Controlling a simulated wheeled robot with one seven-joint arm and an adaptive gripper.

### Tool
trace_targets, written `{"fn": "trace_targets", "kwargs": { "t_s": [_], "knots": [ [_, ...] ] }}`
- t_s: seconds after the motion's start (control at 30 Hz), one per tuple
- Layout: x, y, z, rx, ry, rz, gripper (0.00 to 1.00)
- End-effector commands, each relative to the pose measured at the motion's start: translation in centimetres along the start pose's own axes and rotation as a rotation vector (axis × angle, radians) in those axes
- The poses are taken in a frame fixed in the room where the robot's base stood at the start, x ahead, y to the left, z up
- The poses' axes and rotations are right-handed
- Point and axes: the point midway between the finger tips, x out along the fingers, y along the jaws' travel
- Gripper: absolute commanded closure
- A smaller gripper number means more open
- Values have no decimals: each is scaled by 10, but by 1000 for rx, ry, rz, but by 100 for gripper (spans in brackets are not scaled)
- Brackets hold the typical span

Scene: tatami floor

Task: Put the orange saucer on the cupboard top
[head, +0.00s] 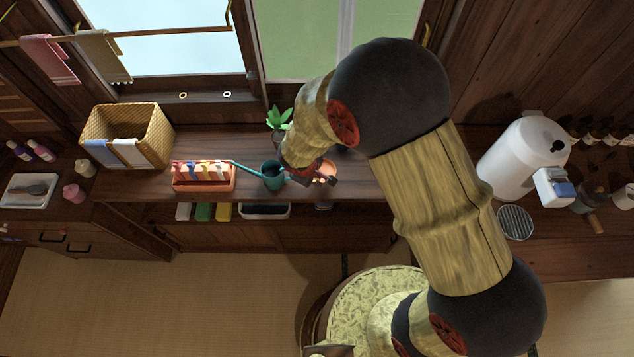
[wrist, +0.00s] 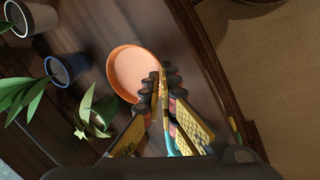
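The orange saucer (wrist: 130,72) lies in the upper middle of the wrist view, a round shallow dish with a paler inside and a bright rim. In the head view only a part of the saucer (head: 329,169) shows beside my gripper. My gripper (wrist: 164,75) is at the saucer's right edge, its fingertips close together and overlapping the rim in the picture. Whether they pinch the rim is unclear. In the head view my gripper (head: 325,180) is low over the wooden top (head: 355,182) under the window, partly hidden by my arm.
A teal watering can (head: 272,174) stands just left of my gripper. Further left are an orange box of small items (head: 203,184) and a wicker basket (head: 150,122). Potted plants (wrist: 65,68) stand beside the saucer. A white dispenser (head: 522,155) stands on the right.

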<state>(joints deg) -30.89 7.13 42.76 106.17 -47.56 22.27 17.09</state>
Motion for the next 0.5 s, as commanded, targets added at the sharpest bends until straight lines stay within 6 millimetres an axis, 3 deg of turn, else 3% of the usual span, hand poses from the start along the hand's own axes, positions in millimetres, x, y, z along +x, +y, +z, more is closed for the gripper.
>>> {"fn": "trace_targets", "kwargs": {
  "t_s": [0.2,0.33,0.5],
  "knots": [
    [18,5,2,0,0,-1,100],
    [38,-3,2,-1,-1,-1,100],
    [42,-4,1,1,2,1,100]
  ]
}}
